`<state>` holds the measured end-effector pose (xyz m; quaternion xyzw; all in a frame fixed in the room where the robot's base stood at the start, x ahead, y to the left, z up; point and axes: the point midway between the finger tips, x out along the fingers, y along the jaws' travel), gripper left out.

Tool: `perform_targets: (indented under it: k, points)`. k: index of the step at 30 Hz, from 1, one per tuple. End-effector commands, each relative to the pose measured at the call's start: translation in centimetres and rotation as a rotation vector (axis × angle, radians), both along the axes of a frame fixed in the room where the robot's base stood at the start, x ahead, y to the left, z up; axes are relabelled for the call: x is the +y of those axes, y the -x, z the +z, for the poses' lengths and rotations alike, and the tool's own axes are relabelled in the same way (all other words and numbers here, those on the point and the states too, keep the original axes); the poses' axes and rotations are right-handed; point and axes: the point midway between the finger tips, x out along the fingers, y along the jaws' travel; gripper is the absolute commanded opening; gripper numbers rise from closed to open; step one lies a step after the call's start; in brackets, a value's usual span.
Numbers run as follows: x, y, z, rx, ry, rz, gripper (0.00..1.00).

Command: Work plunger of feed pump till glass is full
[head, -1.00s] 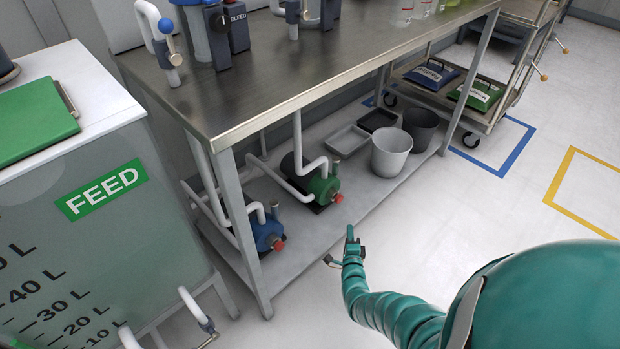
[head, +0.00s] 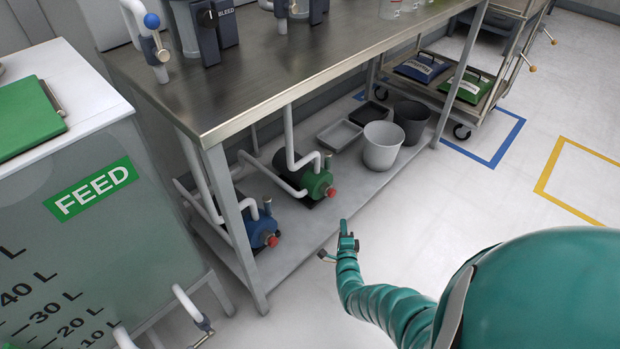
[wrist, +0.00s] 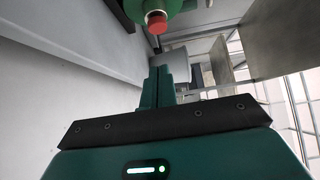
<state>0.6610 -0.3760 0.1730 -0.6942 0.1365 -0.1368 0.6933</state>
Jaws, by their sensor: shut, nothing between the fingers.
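The green pump (head: 316,183) lies on the lower shelf under the steel table, matching the green of the FEED label (head: 91,190). Its red-capped plunger (head: 331,193) points out towards the aisle. In the wrist view the red cap (wrist: 157,22) is at the top, just beyond my fingers. My gripper (head: 345,228) is shut and empty, in front of the shelf edge and a little short of the cap; its shut fingers show in the wrist view (wrist: 161,82). Glasses (head: 391,10) stand on the table top, cut off by the frame; their fill cannot be told.
A blue pump (head: 262,232) with a red cap sits left of the green one, beside a table leg. White pipes rise from both. A pale bucket (head: 382,148), a dark bucket (head: 411,122) and trays stand further right.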

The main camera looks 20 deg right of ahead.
Motion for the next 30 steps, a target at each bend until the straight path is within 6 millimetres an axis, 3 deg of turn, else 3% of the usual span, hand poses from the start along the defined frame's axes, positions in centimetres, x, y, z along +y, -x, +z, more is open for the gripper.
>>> perform_targets:
  k: [2,9,14,18,21,25,30]
  points:
    - [-0.4,-0.8,-0.3,-0.012,0.013,0.006,0.0]
    - [-5.2,-4.3,0.6,-0.025,0.108,0.036,0.0]
    - [-7.6,-5.1,0.3,-0.028,0.094,0.07,0.0]
    - [-9.2,-4.9,0.1,-0.072,-0.052,0.104,0.0]
    - [-9.3,-3.8,0.2,-0.118,-0.223,0.122,0.0]
    - [-8.1,-2.2,-0.6,-0.176,-0.432,0.139,0.0]
    - [-7.7,-2.2,0.0,-0.255,-0.585,0.157,0.0]
